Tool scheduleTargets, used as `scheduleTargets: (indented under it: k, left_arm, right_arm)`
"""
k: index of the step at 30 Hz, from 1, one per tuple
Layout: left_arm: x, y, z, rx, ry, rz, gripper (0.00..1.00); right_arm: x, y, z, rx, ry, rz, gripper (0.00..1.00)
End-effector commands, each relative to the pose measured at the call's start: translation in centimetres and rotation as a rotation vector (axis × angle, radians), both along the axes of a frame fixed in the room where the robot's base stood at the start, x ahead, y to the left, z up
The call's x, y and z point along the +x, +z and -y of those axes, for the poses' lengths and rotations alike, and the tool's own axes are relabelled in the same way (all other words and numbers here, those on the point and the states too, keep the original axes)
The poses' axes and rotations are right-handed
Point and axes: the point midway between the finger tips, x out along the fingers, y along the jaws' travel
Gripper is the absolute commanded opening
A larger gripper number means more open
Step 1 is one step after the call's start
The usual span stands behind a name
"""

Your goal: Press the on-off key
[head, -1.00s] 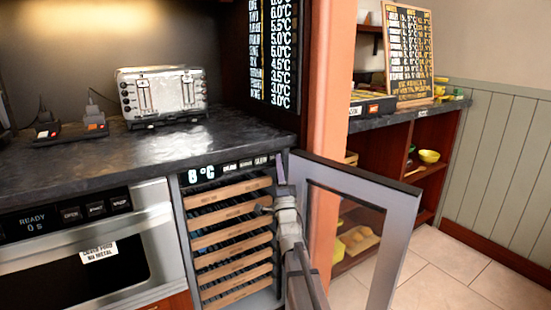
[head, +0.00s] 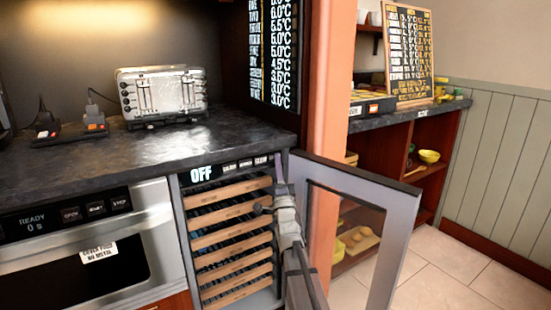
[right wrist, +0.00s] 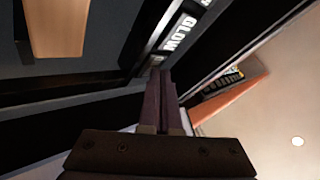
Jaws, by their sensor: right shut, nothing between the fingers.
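The wine cooler's control strip (head: 225,173) runs above its racks, with a white readout (head: 201,174) that says OFF. Several small labelled keys sit to the right of it. No on-off label is readable; the strip's right end is partly hidden by my gripper. My right gripper (head: 280,167) is shut and empty, its tips at the strip's right end just past GLOW. In the right wrist view its closed fingers (right wrist: 160,75) reach the strip; contact cannot be told. My left gripper is not in view.
The cooler's glass door (head: 400,225) stands open to the right of my right arm. Wooden-fronted racks (head: 230,213) fill the cooler. A microwave drawer (head: 85,250) is at left, under the dark counter (head: 60,165) with a toaster (head: 163,95).

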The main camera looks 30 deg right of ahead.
Motion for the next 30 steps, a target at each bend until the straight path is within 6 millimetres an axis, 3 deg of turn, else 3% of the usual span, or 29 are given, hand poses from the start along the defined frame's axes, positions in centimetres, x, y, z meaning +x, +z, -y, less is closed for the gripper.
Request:
scheduleTargets:
  k: [13,30]
  left_arm:
    - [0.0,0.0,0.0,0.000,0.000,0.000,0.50]
    - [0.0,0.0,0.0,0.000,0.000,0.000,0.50]
  right_arm:
    - [0.1,0.0,0.0,0.000,0.000,0.000,0.00]
    - [-1.5,0.0,0.1,0.001,0.001,0.000,0.00]
